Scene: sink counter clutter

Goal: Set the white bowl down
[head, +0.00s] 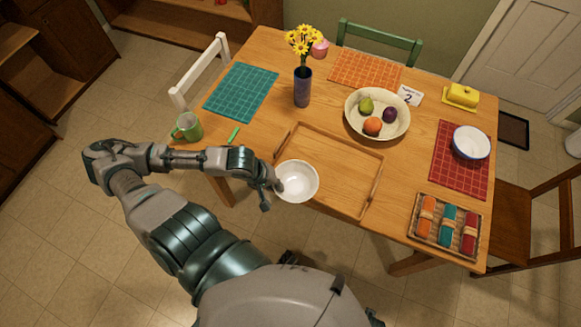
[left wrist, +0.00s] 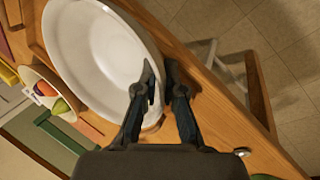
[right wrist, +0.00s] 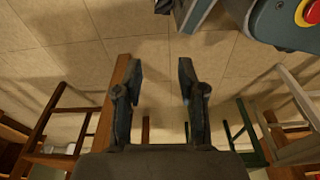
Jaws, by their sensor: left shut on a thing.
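The white bowl (head: 300,180) is upright or nearly so, over the front left corner of the wooden tray (head: 345,150) and the table's front edge. Its gap to the surface below is hard to tell. My left gripper (head: 277,190) is shut on the bowl's rim at its left side. In the left wrist view the bowl (left wrist: 95,45) fills the upper left, with its rim between the fingertips (left wrist: 162,82). My right gripper (right wrist: 160,75) is open and empty above the floor; the head view does not show it.
A fruit bowl (head: 397,122), a flower vase (head: 303,88), a blue-rimmed bowl (head: 471,143) on a red mat (head: 457,181) and a basket of rolled cloths (head: 446,244) stand around the tray. A green mug (head: 187,127) is at the left edge. The tray's middle is empty.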

